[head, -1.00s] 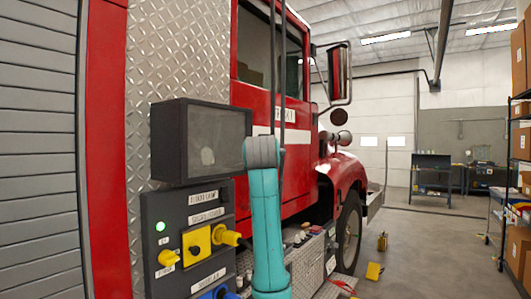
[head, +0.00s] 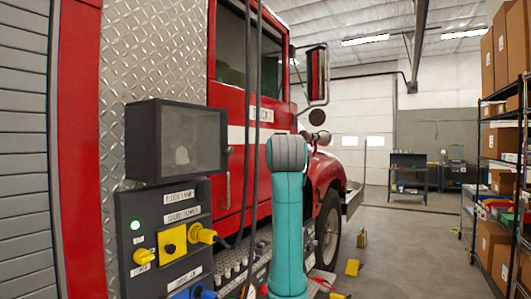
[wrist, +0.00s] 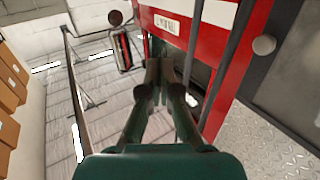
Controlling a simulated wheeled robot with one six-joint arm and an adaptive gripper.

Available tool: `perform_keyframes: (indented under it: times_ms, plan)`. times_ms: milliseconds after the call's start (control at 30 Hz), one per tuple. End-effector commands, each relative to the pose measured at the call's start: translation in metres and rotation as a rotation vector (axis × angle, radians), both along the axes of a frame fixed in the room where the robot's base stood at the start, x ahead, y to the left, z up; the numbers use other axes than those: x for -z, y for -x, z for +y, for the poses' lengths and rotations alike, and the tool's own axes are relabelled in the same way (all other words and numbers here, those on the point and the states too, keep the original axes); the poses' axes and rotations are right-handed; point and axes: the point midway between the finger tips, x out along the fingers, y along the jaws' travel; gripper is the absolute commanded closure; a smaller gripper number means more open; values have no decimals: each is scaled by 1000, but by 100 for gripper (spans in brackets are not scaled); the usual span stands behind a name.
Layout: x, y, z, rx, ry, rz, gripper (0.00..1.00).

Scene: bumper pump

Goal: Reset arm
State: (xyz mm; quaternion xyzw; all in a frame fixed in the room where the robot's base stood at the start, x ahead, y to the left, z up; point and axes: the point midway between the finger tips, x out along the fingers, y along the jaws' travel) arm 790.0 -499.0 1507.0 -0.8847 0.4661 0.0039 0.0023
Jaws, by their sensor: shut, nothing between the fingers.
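My teal arm (head: 288,215) stands upright in the head view, in front of the truck's side, with its grey joint on top. My gripper does not show there. In the wrist view my gripper (wrist: 162,68) points away from the camera. Its two dark fingers meet near their tips and hold nothing. Behind them are the red truck, a mirror and the ceiling. No object touches the fingers.
A red fire truck (head: 262,140) fills the left and middle. Its control panel (head: 165,235) carries a yellow plug (head: 200,233), a green light and a dark box (head: 176,140) above. A shelf with cartons (head: 497,180) stands at right. Open floor (head: 410,250) lies between.

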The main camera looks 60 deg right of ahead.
Motion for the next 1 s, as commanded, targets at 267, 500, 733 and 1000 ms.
perform_keyframes:
  times_ms: [267, 500, 733, 1000]
  plan:
    - [0, 5, -1, 0, -1, 1, 100]
    - [28, -10, 3, -22, -2, 15, 100]
    - [122, -53, 23, -96, 2, 51, 100]
    - [239, -87, 67, -198, 8, 88, 100]
